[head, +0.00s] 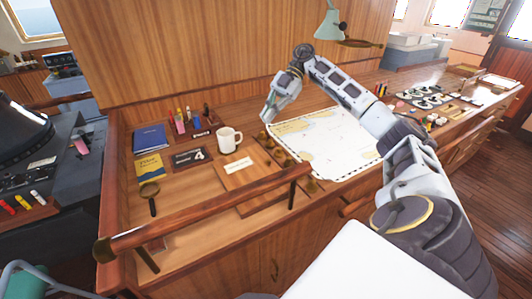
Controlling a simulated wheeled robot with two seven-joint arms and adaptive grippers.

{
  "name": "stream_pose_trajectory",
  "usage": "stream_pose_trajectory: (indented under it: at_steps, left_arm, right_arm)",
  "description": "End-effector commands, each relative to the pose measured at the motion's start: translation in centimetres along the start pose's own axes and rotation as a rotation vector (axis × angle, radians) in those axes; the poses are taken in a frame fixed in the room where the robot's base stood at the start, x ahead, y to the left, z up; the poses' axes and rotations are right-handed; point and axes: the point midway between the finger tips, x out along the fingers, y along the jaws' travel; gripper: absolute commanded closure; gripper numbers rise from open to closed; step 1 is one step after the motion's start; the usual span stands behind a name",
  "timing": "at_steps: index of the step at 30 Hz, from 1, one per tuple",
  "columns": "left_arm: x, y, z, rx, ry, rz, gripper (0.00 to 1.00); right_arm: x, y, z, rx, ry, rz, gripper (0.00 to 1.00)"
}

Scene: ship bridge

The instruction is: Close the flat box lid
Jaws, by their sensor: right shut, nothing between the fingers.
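A flat wooden box (246,183) with a white label lies on the desk, left of the chart. Its lid looks like a flat panel on top; I cannot tell whether it is fully down. My right gripper (266,119) is shut and empty, pointing down beyond the box near the chart's upper left corner. It is apart from the box. My right arm arches over the chart from the right. My left gripper is not in view.
A white mug (229,140) stands just behind the box. Small brass pieces (280,154) line the chart's left side. A wooden rail (215,208) crosses in front. The chart (335,145) lies flat to the right.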

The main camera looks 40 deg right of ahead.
Motion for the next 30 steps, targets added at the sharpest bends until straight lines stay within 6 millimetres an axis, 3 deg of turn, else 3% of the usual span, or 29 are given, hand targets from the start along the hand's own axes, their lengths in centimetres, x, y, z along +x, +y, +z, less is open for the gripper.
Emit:
stream_pose_trajectory:
  at_steps: [5, 18, 23, 30]
  left_arm:
    - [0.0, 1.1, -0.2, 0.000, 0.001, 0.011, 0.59]
    - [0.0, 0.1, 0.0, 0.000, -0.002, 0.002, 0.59]
    - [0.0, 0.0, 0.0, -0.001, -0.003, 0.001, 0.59]
    - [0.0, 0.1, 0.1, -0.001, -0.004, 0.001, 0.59]
  right_arm:
    - [1.0, -0.1, 0.2, 0.034, -0.173, -0.042, 1.00]
    - [1.0, -0.2, 2.7, 0.238, -0.581, -0.017, 1.00]
    - [0.0, -0.3, 4.1, 0.367, -0.665, 0.034, 1.00]
    - [-0.1, -0.3, 4.2, 0.482, -0.670, 0.073, 1.00]
